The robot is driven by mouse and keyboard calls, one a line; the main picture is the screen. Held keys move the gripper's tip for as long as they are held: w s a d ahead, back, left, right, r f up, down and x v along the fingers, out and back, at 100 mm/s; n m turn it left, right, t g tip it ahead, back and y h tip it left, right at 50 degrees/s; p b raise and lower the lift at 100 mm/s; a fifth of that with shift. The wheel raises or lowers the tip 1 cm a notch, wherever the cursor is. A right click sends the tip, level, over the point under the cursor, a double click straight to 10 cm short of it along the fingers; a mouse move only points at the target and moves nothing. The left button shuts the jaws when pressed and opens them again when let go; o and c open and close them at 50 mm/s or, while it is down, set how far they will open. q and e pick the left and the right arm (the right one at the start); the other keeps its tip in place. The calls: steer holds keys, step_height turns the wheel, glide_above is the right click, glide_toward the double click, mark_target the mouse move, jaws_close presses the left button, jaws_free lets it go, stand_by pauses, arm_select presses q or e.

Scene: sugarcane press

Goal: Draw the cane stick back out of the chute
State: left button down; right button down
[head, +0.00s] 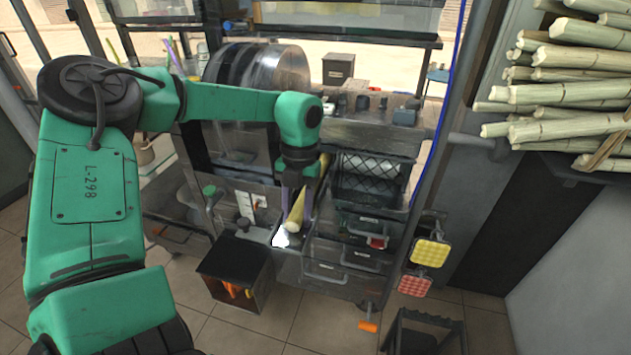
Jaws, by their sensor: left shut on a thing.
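My left gripper (296,208) points down at the front of the press, its two fingers on either side of the pale cane stick (297,213). It is shut on the stick. The stick is tilted, with its near end low and toward me and its upper part running up behind the gripper. A bright metal opening (281,239) sits just below the stick's near end; I cannot tell whether it is the chute. The stick's far end is partly hidden by my gripper and wrist. My right gripper is not in view.
A pile of cane sticks (570,85) lies on a shelf at the right. Yellow (430,252) and red (414,285) pads hang at the right.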

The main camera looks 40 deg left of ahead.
mark_target(288, 243)
arm_select(q)
steer(key=shift+s+d+f+p, duration=0.15)
steer(key=shift+s+d, duration=0.15)
steer(key=shift+s, duration=0.5)
steer(key=shift+s+d+r+p, duration=0.1)
steer(key=shift+s+d+p, duration=0.15)
steer(key=shift+s, duration=0.55)
steer(key=shift+s+d+f+p, duration=0.1)
steer(key=shift+s+d, duration=0.2)
steer(key=shift+s, duration=0.5)
steer(key=shift+s+d+p, duration=0.2)
steer(key=shift+s+p, duration=0.05)
steer(key=shift+s, duration=0.4)
steer(key=shift+s+d+p, duration=0.2)
steer(key=shift+s, duration=0.4)
steer(key=s+p, duration=0.1)
steer(key=s+d, duration=0.1)
steer(key=s, duration=0.1)
steer(key=s+p, duration=0.1)
steer(key=shift+s+d+p, duration=0.3)
steer(key=shift+s+d, duration=0.05)
steer(key=shift+c, duration=1.9)
jaws_free()
